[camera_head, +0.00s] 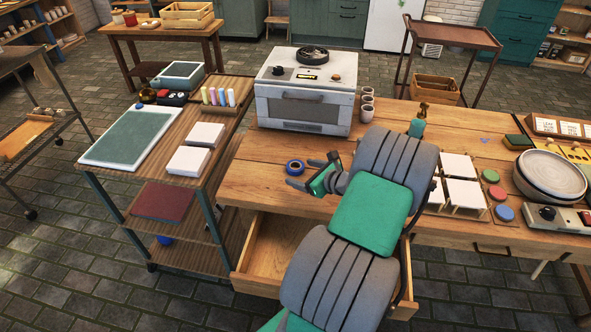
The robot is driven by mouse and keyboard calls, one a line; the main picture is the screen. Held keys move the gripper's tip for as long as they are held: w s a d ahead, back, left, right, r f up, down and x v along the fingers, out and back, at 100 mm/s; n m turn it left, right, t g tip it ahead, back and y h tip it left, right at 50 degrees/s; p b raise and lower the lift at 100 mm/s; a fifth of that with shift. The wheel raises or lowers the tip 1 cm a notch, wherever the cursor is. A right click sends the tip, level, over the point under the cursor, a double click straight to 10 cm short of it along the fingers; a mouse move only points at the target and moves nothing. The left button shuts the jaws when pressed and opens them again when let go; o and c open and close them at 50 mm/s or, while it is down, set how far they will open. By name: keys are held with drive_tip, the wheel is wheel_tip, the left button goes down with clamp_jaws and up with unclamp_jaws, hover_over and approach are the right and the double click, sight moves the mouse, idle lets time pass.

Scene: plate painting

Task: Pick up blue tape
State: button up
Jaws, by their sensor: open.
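The blue tape (295,167) is a small dark blue roll lying on the wooden table (248,180), in front of the white oven and near the table's left part. My gripper (304,174) is low over the table, right beside the roll on its right side. Its grey fingers are apart and point left toward the roll. One finger is behind and right of the roll, the other in front of it. I cannot tell whether a finger touches the roll. My grey and green arm covers the table's middle.
A white oven (308,92) stands behind the tape, with small cups (367,104) at its right. An open drawer (262,262) juts out below the table's front edge. A wooden cart (203,172) stands left. White tiles (459,166), paint pots (490,176) and a pottery wheel (551,172) are right.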

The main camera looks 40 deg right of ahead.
sight(292, 164)
drive_tip(key=shift+s+d+f+m+t+h, duration=0.15)
drive_tip(key=shift+s+d+m+h, duration=0.15)
drive_tip(key=shift+d+m, duration=0.25)
drive_tip(key=shift+s+d+f+m+t+h, duration=0.2)
drive_tip(key=shift+s+d+m, duration=0.2)
drive_tip(key=shift+d+m, duration=0.15)
drive_tip(key=shift+w+d, duration=0.15)
drive_tip(key=shift+w, duration=0.1)
drive_tip(key=x, duration=0.7)
drive_tip(key=c, duration=1.4)
drive_tip(key=shift+c, duration=0.2)
